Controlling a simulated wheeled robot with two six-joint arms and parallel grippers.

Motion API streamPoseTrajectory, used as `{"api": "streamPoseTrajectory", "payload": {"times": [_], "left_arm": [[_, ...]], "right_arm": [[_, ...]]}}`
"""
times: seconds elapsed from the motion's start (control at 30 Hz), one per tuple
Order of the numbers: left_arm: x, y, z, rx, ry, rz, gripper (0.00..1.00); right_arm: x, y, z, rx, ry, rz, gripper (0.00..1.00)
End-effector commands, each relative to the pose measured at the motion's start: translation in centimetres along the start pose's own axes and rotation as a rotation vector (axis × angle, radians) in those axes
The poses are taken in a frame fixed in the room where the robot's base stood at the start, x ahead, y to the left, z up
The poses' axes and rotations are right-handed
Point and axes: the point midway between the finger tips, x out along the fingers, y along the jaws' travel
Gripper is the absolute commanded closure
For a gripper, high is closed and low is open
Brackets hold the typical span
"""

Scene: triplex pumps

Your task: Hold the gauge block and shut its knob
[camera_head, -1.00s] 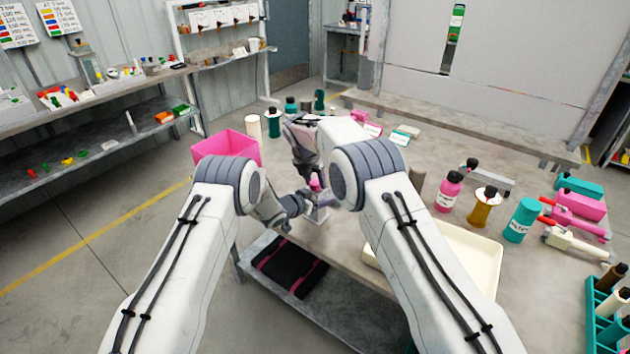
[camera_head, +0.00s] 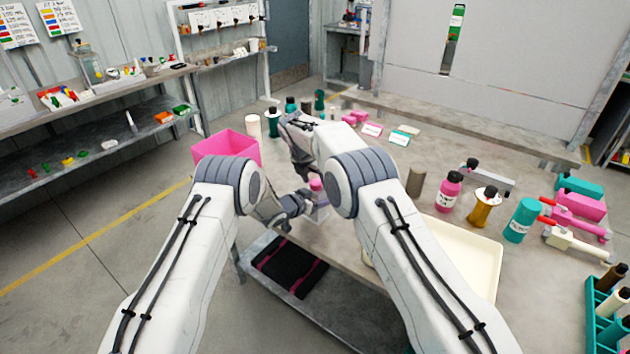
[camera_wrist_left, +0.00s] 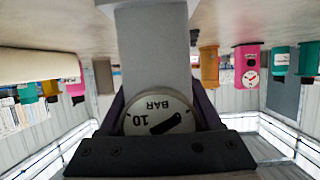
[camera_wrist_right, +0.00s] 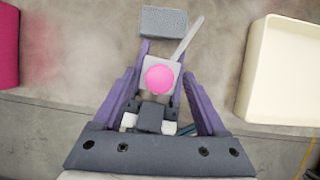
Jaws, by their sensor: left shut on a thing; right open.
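The gauge block, a pale grey body (camera_wrist_left: 153,50) with a round dial (camera_wrist_left: 158,113) marked 10 BAR, fills the middle of the left wrist view. My left gripper (camera_head: 300,205) is shut on it, with purple fingers on both sides of the dial. The block's pink knob (camera_head: 316,184) points up in the head view. In the right wrist view the pink knob (camera_wrist_right: 160,79) shows from above, on a pale square part with a thin lever beside it. My right gripper (camera_head: 308,168) is open above the knob. Its fingers stand on either side; contact is not clear.
A pink bin (camera_head: 226,148) stands at the bench's left edge. A cream tray (camera_head: 462,262) lies to the right, partly behind my right arm. A pink bottle (camera_head: 448,192), an amber bottle (camera_head: 483,208) and a teal bottle (camera_head: 521,220) stand farther right.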

Motion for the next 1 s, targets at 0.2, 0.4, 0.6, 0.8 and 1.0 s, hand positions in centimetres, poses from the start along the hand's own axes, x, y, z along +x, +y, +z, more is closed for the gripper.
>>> {"api": "streamPoseTrajectory", "payload": {"times": [0.2,0.4,0.6,0.8,1.0], "left_arm": [[0.0,0.0,-0.1,0.001,0.002,0.0,1.0],[0.0,0.0,-0.1,0.001,0.002,0.0,1.0],[0.0,0.0,-0.1,0.001,0.002,0.0,1.0],[0.0,0.0,-0.1,0.001,0.002,0.0,1.0],[0.0,0.0,-0.1,0.001,0.002,0.0,1.0]], "right_arm": [[-1.9,0.1,0.1,0.0,-0.002,0.003,0.26],[-6.2,0.1,0.1,0.0,-0.002,0.004,0.26],[-9.9,0.0,0.0,0.0,-0.001,0.002,0.26],[-11.8,0.0,0.0,0.0,0.0,0.0,0.26],[-12.0,0.0,0.0,0.0,0.0,0.0,0.26]]}}
